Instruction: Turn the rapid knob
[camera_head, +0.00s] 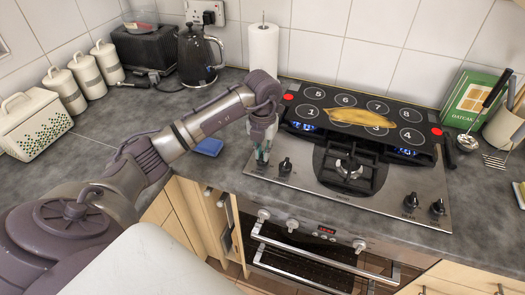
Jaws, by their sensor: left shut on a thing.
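A steel gas hob (330,194) is set in the grey counter. A black hob knob (285,166) shows at its front left, and two more, the left one (410,202) and the right one (437,207), are at its front right. I cannot read which one is marked rapid. My left gripper (263,156) points down at the hob's front left corner, just left of the uncovered left knob. Its fingers are shut on what appears to be another hob knob, mostly hidden by them. My right gripper is not in view.
A black board with numbered pads (375,110) covers the rear of the hob, with a yellow cloth-like thing (358,118) on it. A paper towel roll (263,50), a kettle (197,58) and a blue sponge (209,147) are nearby. Oven knobs (292,224) sit below.

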